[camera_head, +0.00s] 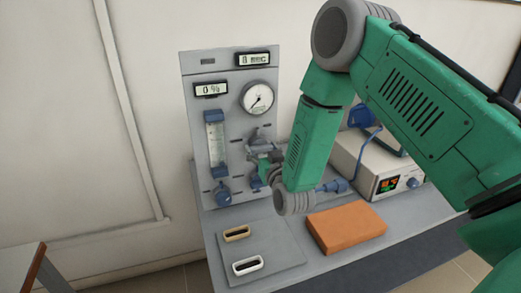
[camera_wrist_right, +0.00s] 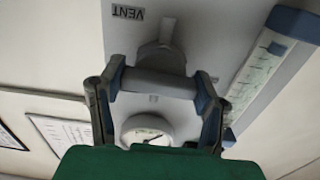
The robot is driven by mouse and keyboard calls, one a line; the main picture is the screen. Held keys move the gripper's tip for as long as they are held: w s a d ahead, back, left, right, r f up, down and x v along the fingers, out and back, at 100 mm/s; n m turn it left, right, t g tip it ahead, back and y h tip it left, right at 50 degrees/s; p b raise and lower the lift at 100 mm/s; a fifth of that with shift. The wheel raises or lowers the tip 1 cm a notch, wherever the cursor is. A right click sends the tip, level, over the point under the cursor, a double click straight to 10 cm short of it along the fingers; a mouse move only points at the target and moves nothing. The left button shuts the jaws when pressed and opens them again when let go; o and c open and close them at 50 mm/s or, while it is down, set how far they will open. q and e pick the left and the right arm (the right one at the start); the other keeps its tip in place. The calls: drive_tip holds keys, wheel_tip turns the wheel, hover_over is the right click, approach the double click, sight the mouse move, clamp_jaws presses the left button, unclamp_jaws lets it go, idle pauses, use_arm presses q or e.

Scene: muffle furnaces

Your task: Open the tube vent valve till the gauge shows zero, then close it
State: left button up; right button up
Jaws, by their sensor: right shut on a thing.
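The vent valve shows in the right wrist view as a round grey hub with a grey bar handle (camera_wrist_right: 158,82), beside an upside-down VENT label (camera_wrist_right: 129,12). My right gripper (camera_wrist_right: 155,90) is shut on this handle, one finger at each end. In the head view my right gripper (camera_head: 264,166) is at the panel, below the gauge, and largely hides the valve. The round white pressure gauge (camera_head: 258,97) has a dark needle; its scale is too small to read. The gauge also shows in the wrist view (camera_wrist_right: 146,126), partly hidden by my gripper. My left gripper is out of view.
The grey panel (camera_head: 196,90) also carries two displays, a flowmeter (camera_head: 216,146) and blue knobs (camera_head: 222,194). An orange block (camera_head: 346,227) and a grey plate (camera_head: 273,261) lie on the bench in front. A beige instrument (camera_head: 373,165) stands right, behind my right arm.

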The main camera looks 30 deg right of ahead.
drive_tip(key=shift+n, duration=0.3)
idle(0.4)
drive_tip(key=o, duration=1.2)
drive_tip(key=shift+c, duration=0.2)
drive_tip(key=shift+s+a, duration=0.1)
drive_tip(key=shift+s, duration=0.35)
drive_tip(key=v, duration=1.1)
drive_tip(key=shift+f, duration=0.15)
